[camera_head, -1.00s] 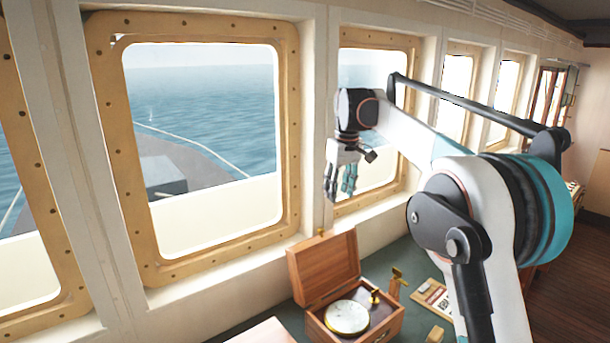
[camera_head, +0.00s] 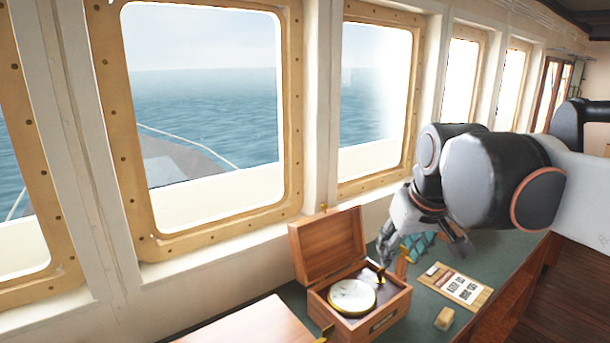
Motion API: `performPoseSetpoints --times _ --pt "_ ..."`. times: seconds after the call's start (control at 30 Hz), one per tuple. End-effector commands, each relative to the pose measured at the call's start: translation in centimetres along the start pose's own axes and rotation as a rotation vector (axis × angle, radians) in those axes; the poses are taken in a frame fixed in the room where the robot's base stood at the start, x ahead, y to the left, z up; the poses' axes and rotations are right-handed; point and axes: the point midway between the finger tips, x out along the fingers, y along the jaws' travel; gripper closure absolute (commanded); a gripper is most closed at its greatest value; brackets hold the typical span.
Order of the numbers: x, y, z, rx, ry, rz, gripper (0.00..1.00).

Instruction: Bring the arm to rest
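My arm reaches in from the right edge, and its dark and white wrist hangs over the green counter (camera_head: 285,292). My gripper (camera_head: 424,250) points down with its fingers spread apart, teal pads showing between them. It appears open, with nothing seen in its grasp. It is just right of an open wooden box (camera_head: 385,318) holding a round white-faced instrument (camera_head: 352,296).
A board with a printed label (camera_head: 458,287) and a small wooden block (camera_head: 444,319) lie right of the box. A flat wooden surface (camera_head: 250,325) is at the front left. Framed windows (camera_head: 290,120) line the wall behind.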

Motion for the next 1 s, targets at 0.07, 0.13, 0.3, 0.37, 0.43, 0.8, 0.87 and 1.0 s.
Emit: performPoseSetpoints --times 0.07,0.13,0.3,0.37,0.43,0.8,0.87,1.0 --pt "1.1 -0.1 3.9 0.026 0.023 0.008 0.6" --pt "1.9 -0.3 6.8 0.048 0.044 0.015 0.6" --pt "4.5 -0.7 13.9 0.103 0.092 0.028 0.6" --pt "5.5 -0.9 16.0 0.119 0.108 0.032 0.6" --pt "6.5 -1.1 18.2 0.136 0.123 0.036 0.6" --pt "8.3 -1.3 21.8 0.168 0.153 0.042 0.6" --pt "8.3 -1.3 21.8 0.168 0.153 0.042 0.6" --pt "8.3 -1.3 21.8 0.168 0.152 0.042 0.6"
